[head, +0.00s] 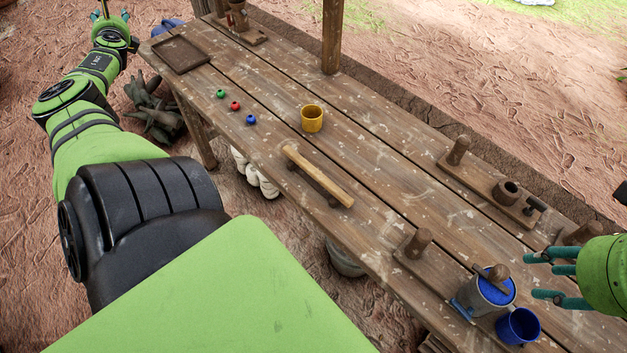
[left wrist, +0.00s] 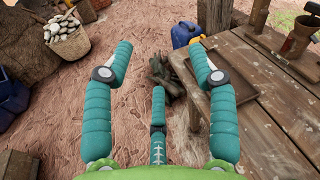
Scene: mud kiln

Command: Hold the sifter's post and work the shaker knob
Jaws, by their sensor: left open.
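The sifter stands at the near right end of the bench. It has a wooden base with an upright post (head: 417,242), and a grey drum with a blue top (head: 495,291). A wooden bar with a round shaker knob (head: 498,272) lies across the drum's top. A blue mug (head: 518,326) stands right beside the drum. My right gripper (head: 531,275) is open and empty, just right of the drum and apart from the knob. My left gripper (left wrist: 160,50) is open and empty, far from the sifter, off the bench's far left end; the top edge of the head view cuts it off.
On the bench are a yellow mug (head: 312,119), a wooden bar on a stand (head: 318,176), small coloured beads (head: 235,105), an empty tray (head: 181,54) and another board with a post (head: 460,150). A roof post (head: 332,38) rises at the back edge.

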